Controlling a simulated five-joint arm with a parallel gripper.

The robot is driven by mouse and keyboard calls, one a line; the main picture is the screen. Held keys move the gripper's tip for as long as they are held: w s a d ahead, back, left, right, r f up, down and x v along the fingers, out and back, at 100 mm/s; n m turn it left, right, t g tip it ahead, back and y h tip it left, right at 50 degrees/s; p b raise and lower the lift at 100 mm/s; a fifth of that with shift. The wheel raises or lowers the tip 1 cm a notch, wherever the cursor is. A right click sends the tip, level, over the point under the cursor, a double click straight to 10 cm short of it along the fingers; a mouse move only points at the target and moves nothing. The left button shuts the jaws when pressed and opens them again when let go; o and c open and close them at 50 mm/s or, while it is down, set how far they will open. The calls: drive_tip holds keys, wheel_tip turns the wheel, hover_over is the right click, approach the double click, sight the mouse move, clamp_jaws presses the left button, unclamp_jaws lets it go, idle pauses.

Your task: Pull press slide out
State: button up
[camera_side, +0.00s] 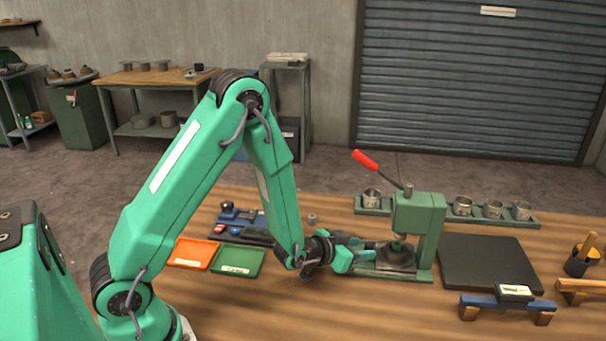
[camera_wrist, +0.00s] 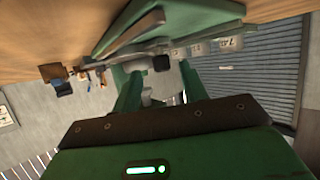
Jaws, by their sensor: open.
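The green press (camera_side: 430,225) with a red-tipped lever (camera_side: 365,159) stands right of centre in the side view. A flat slide (camera_side: 405,276) lies at its base, and a dark round dish (camera_side: 397,260) sits on it beneath the press head. My gripper (camera_side: 358,254) is open, low at the left end of the slide, with its fingers pointing right toward the press. The side view does not show clearly whether the fingers touch the slide. In the wrist view, my two green fingers (camera_wrist: 160,92) are apart, with a small dark block (camera_wrist: 161,63) beyond them.
A green rack (camera_side: 452,219) with several metal cups stands behind the press. A black mat (camera_side: 490,262) lies to its right, with a blue stand (camera_side: 507,303) in front. Orange (camera_side: 194,254) and green (camera_side: 237,261) trays lie left of my gripper.

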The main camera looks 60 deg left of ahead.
drive_tip(key=shift+x, duration=0.95)
clamp_jaws()
drive_tip(key=s+a+y, duration=0.1)
drive_tip(key=s+a, duration=0.2)
drive_tip(key=s+a+n+y, duration=0.1)
drive_tip(key=s+a, duration=0.3)
drive_tip(key=shift+w, duration=0.1)
unclamp_jaws()
drive_tip(key=shift+r, duration=0.1)
